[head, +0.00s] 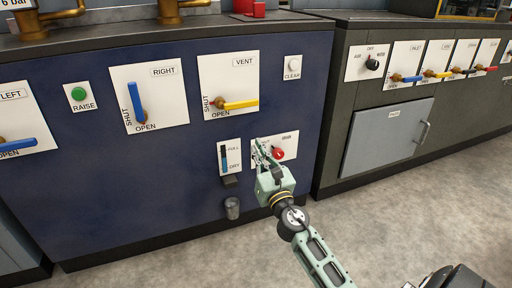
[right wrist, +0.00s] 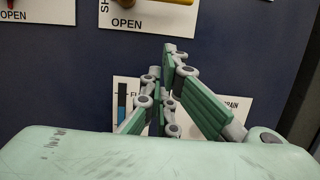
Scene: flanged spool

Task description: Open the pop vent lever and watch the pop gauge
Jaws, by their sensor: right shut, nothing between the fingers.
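A yellow vent lever (head: 240,105) sits on a white plate marked VENT, SHUT and OPEN on the blue cabinet. Its handle lies level, pointing right, above the word OPEN. Another yellow lever (head: 438,74) sits on a small plate in the row on the grey cabinet at right; its handle is also about level. I cannot tell from the labels which is the pop vent. No gauge face is clearly visible. My right gripper (head: 262,148) is shut and empty, below the larger vent plate, in front of the drain plate (head: 288,140). My left gripper is out of view.
Blue levers marked RIGHT (head: 140,104) and LEFT (head: 18,142), a green raise button (head: 79,94) and a white clear button (head: 294,64) share the blue front. A level strip (head: 224,158) and red knob (head: 278,154) are close to my right gripper. The floor (head: 400,210) is clear.

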